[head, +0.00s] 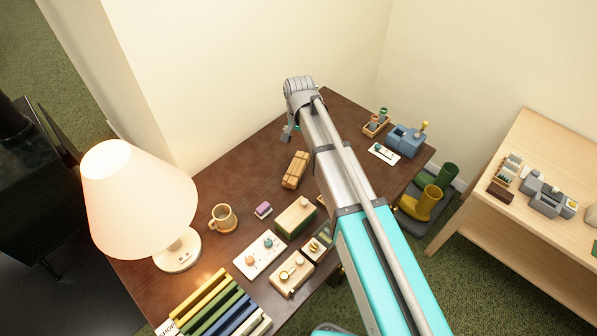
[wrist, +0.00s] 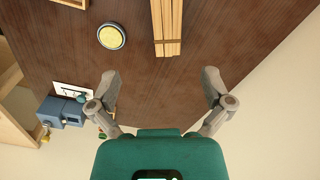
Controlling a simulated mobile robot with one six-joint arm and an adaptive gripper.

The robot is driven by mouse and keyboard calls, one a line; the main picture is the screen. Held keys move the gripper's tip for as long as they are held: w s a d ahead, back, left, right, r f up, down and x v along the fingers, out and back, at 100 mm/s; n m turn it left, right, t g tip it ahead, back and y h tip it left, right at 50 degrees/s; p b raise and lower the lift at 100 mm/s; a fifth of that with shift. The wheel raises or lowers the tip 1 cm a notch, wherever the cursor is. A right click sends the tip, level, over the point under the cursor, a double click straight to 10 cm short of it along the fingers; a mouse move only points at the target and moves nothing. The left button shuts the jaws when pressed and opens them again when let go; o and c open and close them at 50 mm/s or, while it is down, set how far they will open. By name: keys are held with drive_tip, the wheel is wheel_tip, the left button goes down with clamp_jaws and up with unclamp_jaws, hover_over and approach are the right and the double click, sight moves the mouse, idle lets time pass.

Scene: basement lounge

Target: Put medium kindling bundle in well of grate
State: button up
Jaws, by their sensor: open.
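A bundle of light wooden sticks with a band around it, the kindling bundle (head: 295,169), lies on the dark brown table. Its end also shows in the wrist view (wrist: 168,30), at the top and a little right of centre. My gripper (wrist: 161,78) is open and empty, with the bundle beyond and between its fingertips in that picture. In the head view my gripper (head: 290,134) hangs near the table's back edge, beyond the bundle and apart from it. I cannot make out a grate with a well in either view.
A lamp (head: 135,190), mug (head: 223,218), green box (head: 295,216), trays and books crowd the table's front left. A blue device (head: 405,140) and small crate (head: 376,124) stand at its far right. A round yellow-topped thing (wrist: 111,36) is left of the bundle. A black stove (head: 30,190) stands left.

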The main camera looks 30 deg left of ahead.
drive_tip(key=shift+s+a, duration=0.2)
drive_tip(key=shift+a, duration=0.35)
drive_tip(key=shift+f, duration=0.15)
drive_tip(key=b, duration=0.9)
hover_over(296, 167)
wheel_tip(296, 167, down, 8)
drive_tip(key=shift+f, duration=0.15)
drive_tip(key=shift+f, duration=0.15)
drive_tip(key=shift+f+b, duration=2.4)
drive_tip(key=shift+f, duration=0.05)
drive_tip(key=c, duration=1.2)
drive_tip(key=shift+r, duration=0.15)
drive_tip(key=shift+c, duration=0.3)
